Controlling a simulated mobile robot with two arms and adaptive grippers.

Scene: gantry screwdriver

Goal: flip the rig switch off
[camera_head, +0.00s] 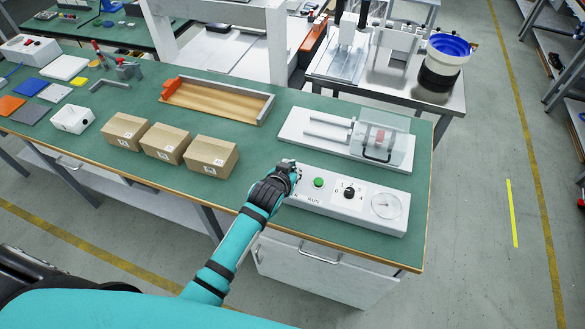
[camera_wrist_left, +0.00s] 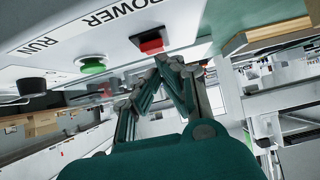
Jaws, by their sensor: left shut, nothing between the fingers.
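The white control panel (camera_head: 330,207) lies along the front right of the green bench. It carries a green button (camera_head: 319,182), a black knob (camera_head: 349,192) and a round gauge (camera_head: 386,205). In the left wrist view, a red switch (camera_wrist_left: 150,42) sits beside the word POWER, and the green button (camera_wrist_left: 93,66) sits by RUN. In the head view, my left gripper (camera_head: 289,168) covers the panel's left end and hides the red switch. In the wrist view, its shut, empty fingertips (camera_wrist_left: 170,64) are close to the red switch; contact cannot be told. My right gripper is out of view.
Behind the panel stands a rig with a clear guard (camera_head: 386,143). Several cardboard boxes (camera_head: 210,156) stand left of my gripper, and a wooden tray (camera_head: 216,100) lies behind them. The bench's right edge is just past the panel.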

